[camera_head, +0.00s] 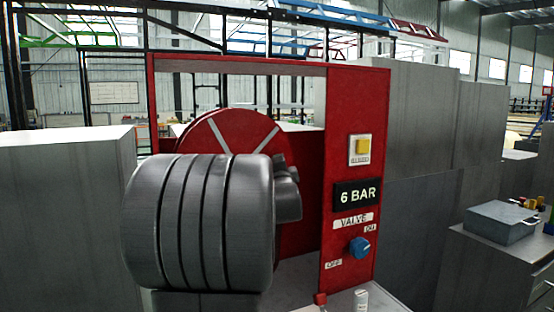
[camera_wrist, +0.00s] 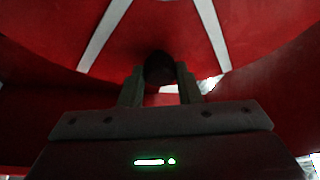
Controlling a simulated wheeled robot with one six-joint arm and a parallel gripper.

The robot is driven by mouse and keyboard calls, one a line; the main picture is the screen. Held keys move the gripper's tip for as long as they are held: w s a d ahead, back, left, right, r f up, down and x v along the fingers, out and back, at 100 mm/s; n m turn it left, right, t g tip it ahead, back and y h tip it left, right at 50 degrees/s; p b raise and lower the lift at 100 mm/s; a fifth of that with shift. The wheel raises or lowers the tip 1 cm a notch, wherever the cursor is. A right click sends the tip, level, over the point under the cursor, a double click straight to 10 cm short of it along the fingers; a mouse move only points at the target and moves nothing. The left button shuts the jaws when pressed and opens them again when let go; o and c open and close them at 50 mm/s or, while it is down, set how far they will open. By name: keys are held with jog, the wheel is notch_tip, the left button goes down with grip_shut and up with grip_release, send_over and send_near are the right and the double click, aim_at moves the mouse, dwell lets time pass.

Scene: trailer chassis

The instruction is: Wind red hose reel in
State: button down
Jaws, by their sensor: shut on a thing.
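The red hose reel (camera_head: 225,132) is a round red disc with pale stripes, set in a red frame (camera_head: 240,65). My dark arm hides its lower left part in the head view. The reel's red face (camera_wrist: 150,30) fills the wrist view, with two pale stripes. My gripper (camera_wrist: 160,84) has its two fingers on either side of a dark round handle (camera_wrist: 160,67) on the reel face and is shut on it. In the head view the fingers and handle are hidden behind my arm. No hose can be made out clearly.
The frame's right panel carries a yellow button (camera_head: 362,147), a "6 BAR" display (camera_head: 357,195) and a blue valve knob (camera_head: 359,248) between ON and OFF labels. Grey blocks (camera_head: 60,215) stand on both sides. A grey case (camera_head: 500,222) lies at right.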

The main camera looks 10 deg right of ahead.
jog(key=shift+f+m+g, duration=0.4)
jog(key=shift+f+m, duration=0.45)
jog(key=shift+m, duration=0.05)
jog(key=shift+f, duration=0.15)
jog(key=c, duration=1.1)
grip_release()
jog(key=shift+d, duration=0.1)
jog(key=shift+o, duration=0.2)
jog(key=shift+s, duration=0.1)
jog(key=s+a+f+b, duration=0.1)
jog(key=s+a+b, duration=0.1)
jog(key=s, duration=1.1)
jog(key=shift+s+a+b, duration=0.2)
jog(key=shift+a+b, duration=0.1)
jog(key=shift+b, duration=0.05)
jog(key=w+d+r+p, duration=0.1)
jog(key=w+d+p, duration=0.1)
jog(key=w, duration=1.1)
jog(key=shift+w+d+p, duration=0.25)
jog(key=shift+w+p, duration=0.05)
jog(key=shift+w, duration=0.05)
